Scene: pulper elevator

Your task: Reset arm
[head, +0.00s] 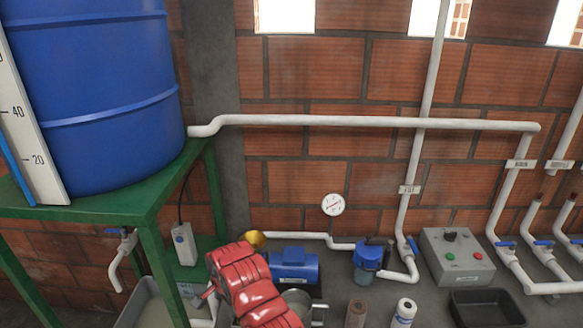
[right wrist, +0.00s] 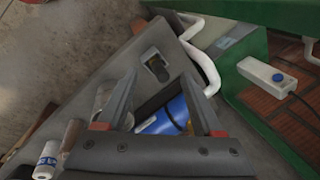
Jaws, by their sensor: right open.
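My right arm (head: 254,286), with red glossy covers, reaches in at the bottom centre of the head view, in front of the pump bench. Its gripper is hard to make out there. In the right wrist view my right gripper (right wrist: 158,88) has its two dark fingers spread apart, with nothing between them. A blue pump motor (right wrist: 166,118) shows beyond and below the fingers; it also stands right of my arm in the head view (head: 294,266). My left arm and gripper are not in view.
A blue tank (head: 95,100) stands on a green metal frame (head: 150,190) at left. A grey control box (head: 456,257), a blue filter housing (head: 369,256), a black tray (head: 487,308) and a white-wrapped cylinder (head: 403,312) stand right of my arm. White pipes (head: 330,121) run along the brick wall.

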